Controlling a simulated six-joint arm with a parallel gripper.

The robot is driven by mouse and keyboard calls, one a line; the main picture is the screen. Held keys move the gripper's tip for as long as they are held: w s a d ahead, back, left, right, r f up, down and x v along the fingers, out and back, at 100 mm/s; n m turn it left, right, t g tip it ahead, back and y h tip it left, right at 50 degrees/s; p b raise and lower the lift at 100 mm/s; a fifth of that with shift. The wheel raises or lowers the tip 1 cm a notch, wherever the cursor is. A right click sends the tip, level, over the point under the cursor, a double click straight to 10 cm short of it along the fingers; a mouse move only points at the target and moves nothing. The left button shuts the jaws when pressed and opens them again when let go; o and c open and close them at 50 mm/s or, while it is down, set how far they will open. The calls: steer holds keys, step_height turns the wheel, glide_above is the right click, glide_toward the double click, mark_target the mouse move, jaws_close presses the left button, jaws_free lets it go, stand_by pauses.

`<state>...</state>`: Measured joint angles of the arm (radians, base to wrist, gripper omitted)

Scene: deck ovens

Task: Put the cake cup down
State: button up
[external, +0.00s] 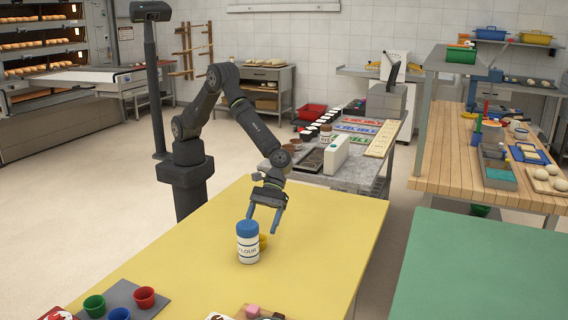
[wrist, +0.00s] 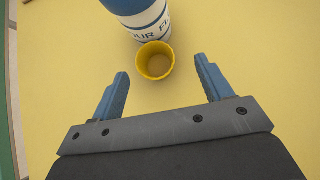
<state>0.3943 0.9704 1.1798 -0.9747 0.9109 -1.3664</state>
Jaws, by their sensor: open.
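The yellow cake cup (wrist: 155,60) stands upright on the yellow table, close against the flour jar (wrist: 148,22). I cannot tell whether they touch. In the external view the cup (external: 263,242) is mostly hidden behind the flour jar (external: 247,243), which has a blue lid. My gripper (external: 263,222) is above the table beside the cup. In the wrist view my gripper (wrist: 161,85) has its two blue fingers spread wide, with nothing between them. The cup is just beyond the fingertips.
A grey mat (external: 122,291) with green, blue and red cups lies at the front left. Small items, one of them pink (external: 253,310), lie at the front edge. A green table (external: 480,270) stands to the right.

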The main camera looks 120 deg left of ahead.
steer(key=shift+w+x, duration=0.15)
steer(key=shift+x, duration=1.25)
steer(key=shift+w+x, duration=0.2)
steer(key=shift+x, duration=1.15)
steer(key=shift+a+f, duration=0.1)
steer(key=c, duration=1.1)
